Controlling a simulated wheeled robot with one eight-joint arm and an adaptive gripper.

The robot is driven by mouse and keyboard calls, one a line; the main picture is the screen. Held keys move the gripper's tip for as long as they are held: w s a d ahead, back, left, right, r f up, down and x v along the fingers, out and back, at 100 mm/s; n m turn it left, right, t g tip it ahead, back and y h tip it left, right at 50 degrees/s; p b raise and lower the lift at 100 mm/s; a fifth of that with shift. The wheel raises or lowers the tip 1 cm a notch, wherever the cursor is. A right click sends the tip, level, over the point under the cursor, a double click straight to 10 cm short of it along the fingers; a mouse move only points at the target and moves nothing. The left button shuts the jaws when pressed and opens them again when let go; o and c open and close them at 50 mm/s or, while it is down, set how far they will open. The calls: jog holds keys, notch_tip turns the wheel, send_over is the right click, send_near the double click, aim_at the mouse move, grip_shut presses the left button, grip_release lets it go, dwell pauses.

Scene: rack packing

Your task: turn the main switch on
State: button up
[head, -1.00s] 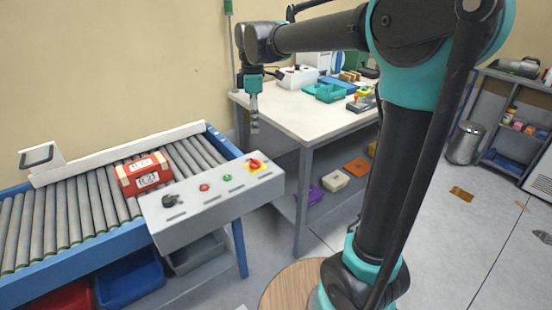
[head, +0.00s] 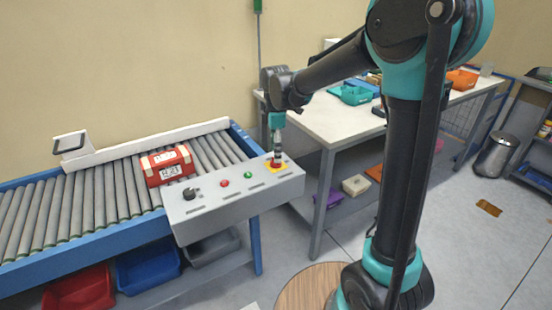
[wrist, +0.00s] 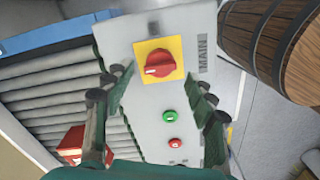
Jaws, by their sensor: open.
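The main switch (head: 275,164) is a red rotary knob on a yellow square plate at the right end of the grey control panel (head: 238,196). In the wrist view the knob (wrist: 159,63) shows clearly beside the word MAIN, with a white mark toward its lower left. My gripper (head: 277,153) points down just above the switch in the head view, partly covering it. In the wrist view my gripper (wrist: 160,79) is open, one finger to each side of the knob, with nothing held. I cannot tell whether the fingers touch it.
A green button (head: 248,175), a red button (head: 225,183) and a black knob (head: 189,193) sit along the panel. A red box (head: 167,166) lies on the roller conveyor (head: 92,204). A white-topped table (head: 330,122) stands to the right behind the panel.

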jog(key=shift+f, duration=1.75)
jog(key=shift+c, duration=0.6)
jog(key=c, duration=1)
